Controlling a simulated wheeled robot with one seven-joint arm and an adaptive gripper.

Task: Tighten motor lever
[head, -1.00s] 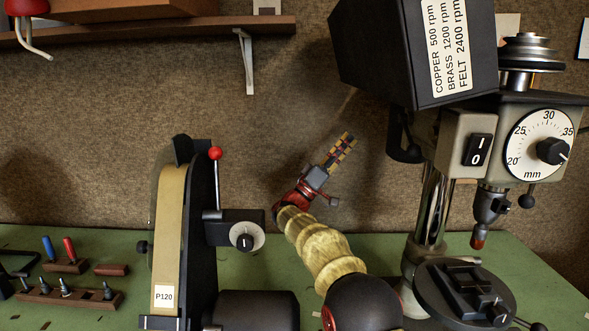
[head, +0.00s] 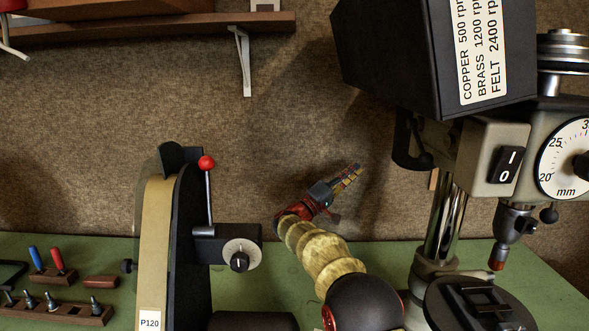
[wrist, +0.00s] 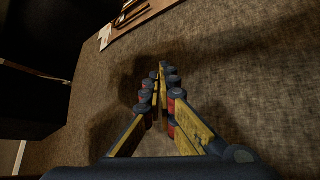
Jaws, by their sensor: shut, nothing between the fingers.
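A second lever with a red ball (head: 206,163) stands upright on the belt sander. No label shows which is the motor lever. My gripper (head: 360,168) is shut and empty, in front of the brown wall between the two machines.
The drill press column (head: 442,215) and chuck (head: 510,220) stand at the right. The belt sander (head: 155,240) stands at the left, with a tool rack (head: 60,310) beyond it. A wooden shelf (head: 150,30) is on the wall. The green bench (head: 285,262) is partly clear between the machines.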

